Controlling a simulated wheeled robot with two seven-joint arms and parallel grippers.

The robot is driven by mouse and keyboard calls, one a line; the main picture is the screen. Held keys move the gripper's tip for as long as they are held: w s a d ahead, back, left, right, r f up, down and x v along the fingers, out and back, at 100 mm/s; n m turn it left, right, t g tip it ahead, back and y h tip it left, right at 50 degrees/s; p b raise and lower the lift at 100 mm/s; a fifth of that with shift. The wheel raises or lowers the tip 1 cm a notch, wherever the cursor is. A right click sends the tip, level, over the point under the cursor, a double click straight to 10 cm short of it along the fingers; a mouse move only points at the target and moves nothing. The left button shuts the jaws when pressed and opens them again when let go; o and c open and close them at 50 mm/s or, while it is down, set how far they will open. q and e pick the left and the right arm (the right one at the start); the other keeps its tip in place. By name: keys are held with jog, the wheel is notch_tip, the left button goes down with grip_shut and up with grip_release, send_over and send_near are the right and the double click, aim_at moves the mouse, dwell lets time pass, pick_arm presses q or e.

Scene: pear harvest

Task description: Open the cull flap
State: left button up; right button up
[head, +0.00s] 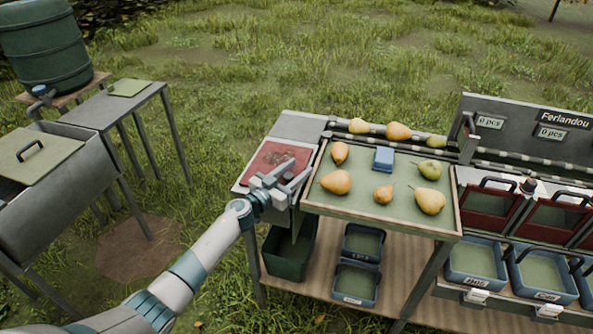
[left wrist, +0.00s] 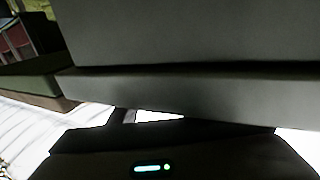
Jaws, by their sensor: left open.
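The cull flap looks to be the red panel (head: 277,160) with a dark worn patch, set in a pale frame at the left end of the sorting table. It lies flat, as far as I can see. My left gripper (head: 297,174) is open and empty over the panel's front right corner, and its fingers hide part of that corner. I cannot tell whether it touches the panel. In the left wrist view, a broad grey surface (left wrist: 190,35) fills the top and I cannot tell what it is. My right gripper is not in view.
A dark green bin (head: 290,250) is below. Red-fronted bins (head: 487,210) line the right.

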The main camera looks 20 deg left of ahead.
pick_arm(q)
grip_shut()
jog(key=shift+r, duration=0.15)
